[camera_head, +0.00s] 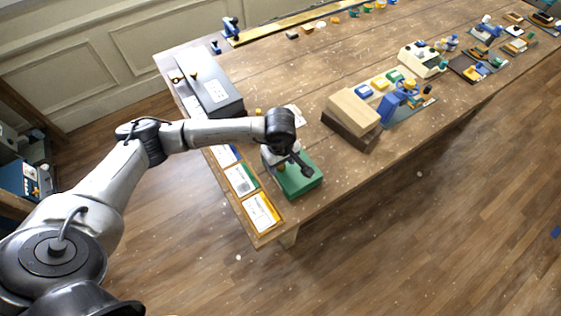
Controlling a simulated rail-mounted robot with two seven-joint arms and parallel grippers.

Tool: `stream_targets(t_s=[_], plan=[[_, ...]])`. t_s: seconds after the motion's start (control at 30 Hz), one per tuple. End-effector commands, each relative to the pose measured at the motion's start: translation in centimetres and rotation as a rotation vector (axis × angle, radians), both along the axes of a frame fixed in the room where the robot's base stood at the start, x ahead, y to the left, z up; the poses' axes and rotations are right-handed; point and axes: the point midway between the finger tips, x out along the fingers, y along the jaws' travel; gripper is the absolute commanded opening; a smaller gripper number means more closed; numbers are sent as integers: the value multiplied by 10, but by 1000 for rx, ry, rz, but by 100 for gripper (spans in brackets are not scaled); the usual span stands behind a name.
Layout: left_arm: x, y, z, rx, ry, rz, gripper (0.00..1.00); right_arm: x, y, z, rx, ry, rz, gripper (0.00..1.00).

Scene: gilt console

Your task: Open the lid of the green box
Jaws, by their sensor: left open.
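The green box (301,184) stands near the table's front left corner. Its lid looks shut, but my left gripper hides part of its top. My left gripper (294,170) is open and points down at the box's top, over its rear left part. I cannot tell whether its fingers touch the box. My right gripper is not in view.
Labelled cards (262,212) lie along the table's left edge, beside the box. A grey case (216,98) stands behind them. A wooden block on a dark base (354,111) stands to the right. Bare tabletop (335,165) lies between it and the box.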

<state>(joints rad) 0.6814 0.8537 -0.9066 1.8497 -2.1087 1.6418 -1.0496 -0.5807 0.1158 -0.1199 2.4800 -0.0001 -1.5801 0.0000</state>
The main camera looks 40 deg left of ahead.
Motion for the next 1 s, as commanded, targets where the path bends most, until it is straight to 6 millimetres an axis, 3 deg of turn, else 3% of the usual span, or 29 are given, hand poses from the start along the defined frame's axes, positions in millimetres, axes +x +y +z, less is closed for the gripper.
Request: stream_targets(t_s=[0.43, 1.0], plan=[[0, 0, -7, 0, -1, 0, 57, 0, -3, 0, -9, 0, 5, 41], [0, 0, -7, -1, -1, 0, 3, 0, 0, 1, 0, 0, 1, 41]])
